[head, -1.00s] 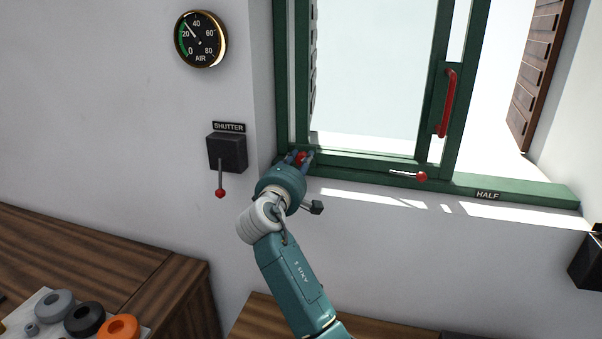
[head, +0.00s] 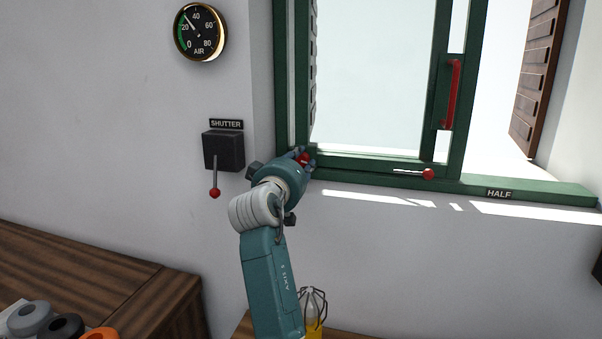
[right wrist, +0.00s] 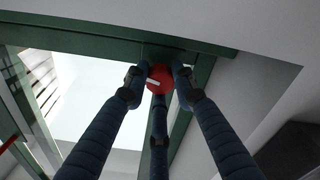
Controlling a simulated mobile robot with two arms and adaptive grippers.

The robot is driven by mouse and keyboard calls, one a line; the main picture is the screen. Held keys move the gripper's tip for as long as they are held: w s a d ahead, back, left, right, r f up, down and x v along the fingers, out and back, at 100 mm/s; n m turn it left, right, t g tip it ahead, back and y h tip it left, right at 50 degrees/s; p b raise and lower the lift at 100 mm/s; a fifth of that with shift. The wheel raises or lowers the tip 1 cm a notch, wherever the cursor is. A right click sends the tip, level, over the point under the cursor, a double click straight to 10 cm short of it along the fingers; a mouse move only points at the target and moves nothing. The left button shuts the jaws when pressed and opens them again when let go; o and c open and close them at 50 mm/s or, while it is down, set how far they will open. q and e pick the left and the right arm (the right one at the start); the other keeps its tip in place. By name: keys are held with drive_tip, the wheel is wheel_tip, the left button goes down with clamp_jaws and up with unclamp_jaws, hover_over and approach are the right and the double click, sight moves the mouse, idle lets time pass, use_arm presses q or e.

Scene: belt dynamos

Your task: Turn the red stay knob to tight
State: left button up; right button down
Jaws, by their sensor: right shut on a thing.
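The red stay knob (head: 304,159) sits at the lower left corner of the green window frame (head: 375,170). My right gripper (head: 303,155) is shut on it, with the arm reaching up from below. In the right wrist view the red knob (right wrist: 159,80) shows between the dark blue fingers of my right gripper (right wrist: 160,84), against the green frame. A short white mark runs slantwise on the knob's face. I see no label for tight. My left gripper is not in view.
A shutter box (head: 223,150) with a red-tipped lever hangs left of the window. A red-ended bar (head: 428,174) and red handle (head: 453,94) are on the frame to the right.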

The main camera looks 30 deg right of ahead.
drive_tip(key=shift+a+f+m+b, duration=0.1)
drive_tip(key=shift+f+m+b, duration=0.05)
drive_tip(key=shift+m+b, duration=0.6)
drive_tip(key=shift+f+m+b, duration=0.1)
drive_tip(key=shift+m+b, duration=0.3)
drive_tip(key=shift+m, duration=0.55)
drive_tip(key=shift+r, duration=0.1)
drive_tip(key=c, duration=1.4)
unclamp_jaws()
drive_tip(key=shift+r, duration=0.15)
wheel_tip(320, 180, up, 10)
drive_tip(key=shift+f, duration=0.1)
